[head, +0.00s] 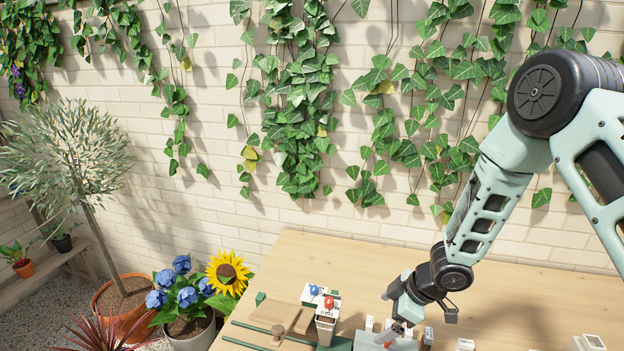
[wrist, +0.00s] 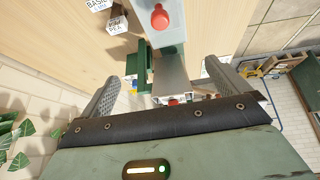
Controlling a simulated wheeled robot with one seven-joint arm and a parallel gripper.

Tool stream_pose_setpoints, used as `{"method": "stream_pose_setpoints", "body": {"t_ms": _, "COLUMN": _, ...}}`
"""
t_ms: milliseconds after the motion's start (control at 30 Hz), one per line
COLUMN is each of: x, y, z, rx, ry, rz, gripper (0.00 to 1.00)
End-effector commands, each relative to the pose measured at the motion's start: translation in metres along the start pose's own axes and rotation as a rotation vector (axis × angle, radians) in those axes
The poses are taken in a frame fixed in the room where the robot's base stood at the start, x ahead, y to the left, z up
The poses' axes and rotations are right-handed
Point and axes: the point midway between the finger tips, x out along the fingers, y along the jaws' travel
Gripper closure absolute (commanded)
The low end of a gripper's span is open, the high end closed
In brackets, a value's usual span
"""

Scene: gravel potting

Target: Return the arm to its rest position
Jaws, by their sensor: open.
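My arm comes in from the right in the head view and reaches down over the wooden table (head: 500,262). My gripper (head: 387,316) is at its end, low over the table, right of two containers with a blue knob (head: 314,290) and a red knob (head: 329,303). In the wrist view my gripper (wrist: 162,76) has its two ridged grey fingers wide apart, with nothing held between them. A red knob on a pale grey surface (wrist: 160,17) shows beyond the fingers. Whether the gripper touches the grey object (head: 372,341) below it cannot be told.
Several small white labelled blocks (head: 466,344) stand along the front of the table. A green-edged wooden tray (head: 268,315) lies left of the containers. Potted blue flowers (head: 187,297) and a sunflower (head: 228,272) stand left of the table. An ivy-hung brick wall (head: 220,130) closes the back.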

Motion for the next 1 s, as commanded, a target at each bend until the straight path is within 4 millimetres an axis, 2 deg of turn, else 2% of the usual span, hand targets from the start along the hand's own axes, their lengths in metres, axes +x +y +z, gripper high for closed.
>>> {"method": "stream_pose_setpoints", "body": {"t_ms": 33, "x": -0.004, "y": 0.0, "z": -0.012, "rx": 0.015, "ry": -0.026, "rz": 0.04, "gripper": 0.0}}
{"method": "stream_pose_setpoints", "body": {"t_ms": 167, "x": -0.028, "y": -0.015, "z": -0.036, "rx": 0.098, "ry": -0.115, "rz": 0.125, "gripper": 0.0}}
{"method": "stream_pose_setpoints", "body": {"t_ms": 267, "x": -0.049, "y": -0.039, "z": -0.048, "rx": 0.168, "ry": -0.18, "rz": 0.165, "gripper": 0.0}}
{"method": "stream_pose_setpoints", "body": {"t_ms": 400, "x": -0.077, "y": -0.088, "z": -0.055, "rx": 0.274, "ry": -0.262, "rz": 0.186, "gripper": 0.0}}
{"method": "stream_pose_setpoints", "body": {"t_ms": 467, "x": -0.088, "y": -0.114, "z": -0.054, "rx": 0.318, "ry": -0.297, "rz": 0.182, "gripper": 0.0}}
{"method": "stream_pose_setpoints", "body": {"t_ms": 600, "x": -0.112, "y": -0.179, "z": -0.045, "rx": 0.418, "ry": -0.367, "rz": 0.149, "gripper": 0.0}}
{"method": "stream_pose_setpoints", "body": {"t_ms": 733, "x": -0.127, "y": -0.231, "z": -0.033, "rx": 0.486, "ry": -0.418, "rz": 0.101, "gripper": 0.0}}
{"method": "stream_pose_setpoints", "body": {"t_ms": 800, "x": -0.133, "y": -0.25, "z": -0.028, "rx": 0.511, "ry": -0.436, "rz": 0.079, "gripper": 0.0}}
{"method": "stream_pose_setpoints", "body": {"t_ms": 900, "x": -0.139, "y": -0.268, "z": -0.023, "rx": 0.533, "ry": -0.453, "rz": 0.056, "gripper": 0.0}}
{"method": "stream_pose_setpoints", "body": {"t_ms": 1000, "x": -0.141, "y": -0.273, "z": -0.022, "rx": 0.54, "ry": -0.458, "rz": 0.049, "gripper": 0.0}}
